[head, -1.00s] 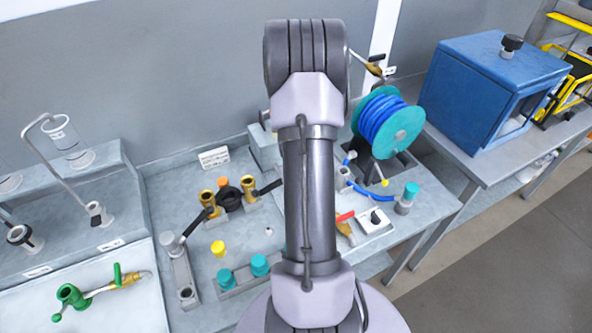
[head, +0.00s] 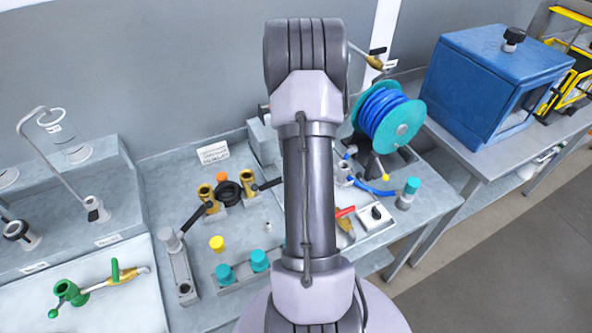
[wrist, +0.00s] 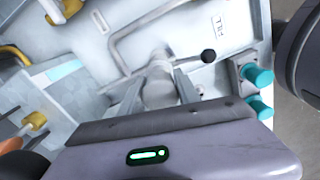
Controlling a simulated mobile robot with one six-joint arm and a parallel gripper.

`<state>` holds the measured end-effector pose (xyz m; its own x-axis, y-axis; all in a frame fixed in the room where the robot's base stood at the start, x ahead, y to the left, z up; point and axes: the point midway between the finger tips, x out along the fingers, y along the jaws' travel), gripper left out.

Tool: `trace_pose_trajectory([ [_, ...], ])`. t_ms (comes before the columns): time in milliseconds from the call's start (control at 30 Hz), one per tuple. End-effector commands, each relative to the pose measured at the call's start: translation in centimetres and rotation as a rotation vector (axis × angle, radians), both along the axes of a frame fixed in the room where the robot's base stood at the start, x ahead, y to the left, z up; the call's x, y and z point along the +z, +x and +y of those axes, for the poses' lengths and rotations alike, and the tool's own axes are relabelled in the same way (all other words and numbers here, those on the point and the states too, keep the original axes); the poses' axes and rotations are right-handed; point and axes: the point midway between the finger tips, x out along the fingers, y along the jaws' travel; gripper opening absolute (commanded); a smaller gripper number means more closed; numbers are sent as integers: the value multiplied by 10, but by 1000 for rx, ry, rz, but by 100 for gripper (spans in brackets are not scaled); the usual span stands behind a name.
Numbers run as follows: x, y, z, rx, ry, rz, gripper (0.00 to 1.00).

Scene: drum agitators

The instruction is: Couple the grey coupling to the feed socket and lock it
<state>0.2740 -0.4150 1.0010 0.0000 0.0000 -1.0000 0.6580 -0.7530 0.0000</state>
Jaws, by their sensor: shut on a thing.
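In the wrist view my gripper (wrist: 157,92) has its two fingers on either side of a grey cylindrical piece (wrist: 158,85), which I take to be the grey coupling. A bent grey pipe (wrist: 122,47) and a thin lever with a black ball knob (wrist: 208,57) show close to it. Whether the piece touches a socket cannot be told. In the head view my arm hides the gripper and the held piece. Two brass fittings (head: 207,199) with black levers stand on the bench; I cannot tell which part is the feed socket.
In the head view a blue hose reel (head: 390,118) and a blue box (head: 490,85) stand at right. A green valve (head: 68,292) lies at left.

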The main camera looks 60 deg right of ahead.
Motion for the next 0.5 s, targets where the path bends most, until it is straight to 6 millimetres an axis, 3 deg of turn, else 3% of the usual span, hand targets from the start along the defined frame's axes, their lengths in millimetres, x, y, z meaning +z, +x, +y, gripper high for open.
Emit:
trace_pose_trajectory([
  [500, -6, 0, 0, 0, -1, -1, 0],
])
